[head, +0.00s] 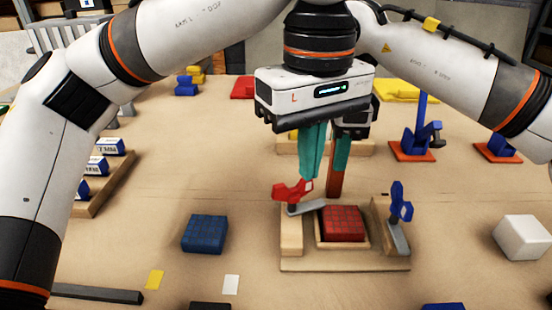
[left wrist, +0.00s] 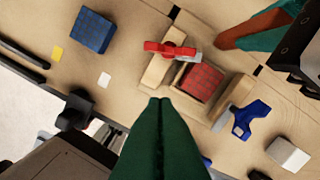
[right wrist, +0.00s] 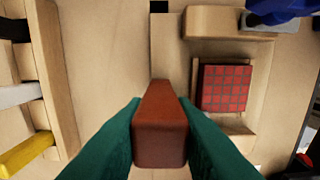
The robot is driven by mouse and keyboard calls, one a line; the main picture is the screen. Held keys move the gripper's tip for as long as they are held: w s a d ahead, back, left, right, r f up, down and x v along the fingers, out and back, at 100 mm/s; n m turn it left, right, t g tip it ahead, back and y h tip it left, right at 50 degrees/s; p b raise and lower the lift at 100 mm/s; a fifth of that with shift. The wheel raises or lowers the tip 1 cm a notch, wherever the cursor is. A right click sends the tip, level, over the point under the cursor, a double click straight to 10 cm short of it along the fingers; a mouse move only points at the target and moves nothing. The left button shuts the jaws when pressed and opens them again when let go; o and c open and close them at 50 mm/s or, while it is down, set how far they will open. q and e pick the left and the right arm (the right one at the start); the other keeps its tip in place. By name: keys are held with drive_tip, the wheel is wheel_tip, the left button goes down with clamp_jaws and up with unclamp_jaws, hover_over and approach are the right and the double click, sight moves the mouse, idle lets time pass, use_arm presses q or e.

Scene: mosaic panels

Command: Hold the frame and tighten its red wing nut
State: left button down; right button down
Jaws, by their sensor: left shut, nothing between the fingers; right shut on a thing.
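A wooden frame (head: 290,237) holds a red tiled panel (head: 343,223). The red wing nut (head: 292,190) sits over its left post, above a grey metal strip; it also shows in the left wrist view (left wrist: 170,49). A blue wing nut (head: 401,202) stands on the right post. My left gripper (head: 309,188) is shut and empty, fingers down, close to the red wing nut; the left wrist view shows a gap between them. My right gripper (right wrist: 160,130), behind it, is shut on a reddish-brown bar (right wrist: 160,145) at the frame's back. Whether the bar joins the frame is unclear.
A blue tiled block (head: 205,233) lies left of the frame, a white block (head: 522,237) right. Yellow (head: 155,279) and white (head: 231,284) squares lie in front. A wooden rack (head: 105,185) stands left; blue fixtures on orange bases (head: 412,151) stand at back right.

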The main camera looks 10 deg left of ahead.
sight(308, 189)
use_arm(q)
wheel_tip(308, 189, down, 6)
drive_tip(key=w+d, duration=0.1)
drive_tip(key=shift+w+d, duration=0.2)
drive_tip(key=shift+w, duration=0.1)
idle(0.6)
drive_tip(key=shift+w+a, duration=0.25)
drive_tip(key=shift+a, duration=0.05)
idle(0.6)
drive_tip(key=shift+s+a, duration=0.15)
drive_tip(key=shift+s+a, duration=0.25)
drive_tip(key=shift+s+a, duration=0.25)
idle(0.7)
drive_tip(key=shift+s+d, duration=0.25)
drive_tip(key=shift+s, duration=0.1)
drive_tip(key=shift+r, duration=2.95)
